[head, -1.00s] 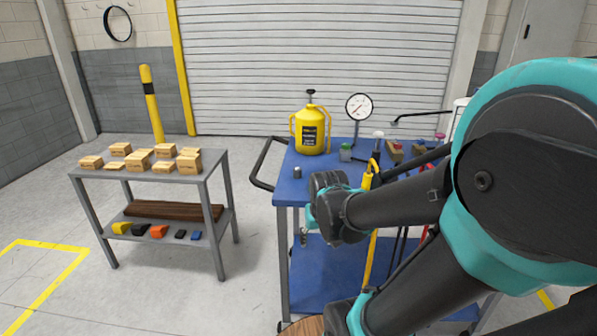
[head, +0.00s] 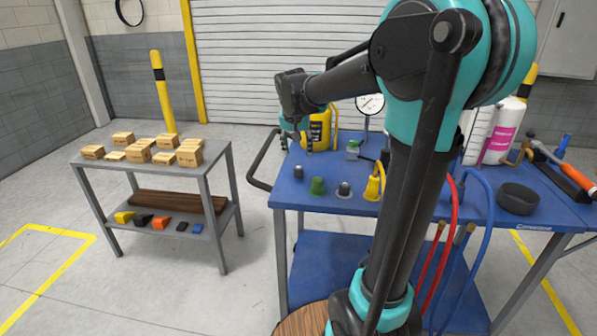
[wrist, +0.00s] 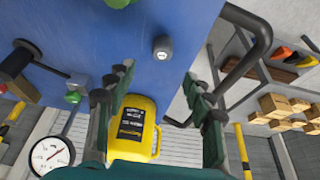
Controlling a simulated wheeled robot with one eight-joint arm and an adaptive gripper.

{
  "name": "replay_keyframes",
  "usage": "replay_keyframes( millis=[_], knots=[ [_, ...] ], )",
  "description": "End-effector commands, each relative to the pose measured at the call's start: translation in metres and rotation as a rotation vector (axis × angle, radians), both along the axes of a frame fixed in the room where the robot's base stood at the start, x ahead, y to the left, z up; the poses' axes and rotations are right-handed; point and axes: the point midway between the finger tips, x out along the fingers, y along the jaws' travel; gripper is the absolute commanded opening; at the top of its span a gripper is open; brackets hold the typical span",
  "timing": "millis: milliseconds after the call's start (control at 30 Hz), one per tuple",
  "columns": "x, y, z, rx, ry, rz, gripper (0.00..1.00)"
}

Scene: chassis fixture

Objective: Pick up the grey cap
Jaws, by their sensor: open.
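A small grey cap (head: 298,172) stands on the blue cart top near its left end. It also shows in the wrist view (wrist: 162,48), just past my fingertips and roughly centred between them. My gripper (head: 296,146) is open and empty, in front of the yellow jug and farther back than the cap. Both fingers show in the wrist view (wrist: 158,76), well apart and not touching the cap. A second grey piece with a dark base (head: 343,190) stands to the right, past a green cap (head: 317,186).
The yellow jug (head: 320,130), a pressure gauge (head: 371,104) and a small green-capped bottle (head: 352,150) stand behind. A yellow fitting (head: 374,186) and a black round dish (head: 517,199) are to the right. The cart's handle (head: 262,160) juts out left.

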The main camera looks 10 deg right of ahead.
Motion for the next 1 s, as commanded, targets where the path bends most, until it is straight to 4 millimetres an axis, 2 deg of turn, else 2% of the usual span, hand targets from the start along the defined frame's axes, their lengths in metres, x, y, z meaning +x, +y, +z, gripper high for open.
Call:
replay_keyframes(
  millis=[200,467,800,1000],
  knots=[
    [0.015,-0.005,-0.037,0.000,0.000,-0.001,0.53],
    [0.021,-0.007,-0.054,0.000,0.000,0.000,0.53],
    [0.035,-0.007,-0.095,0.000,0.000,0.000,0.53],
    [0.037,-0.008,-0.102,0.001,0.000,0.000,0.53]
  ],
)
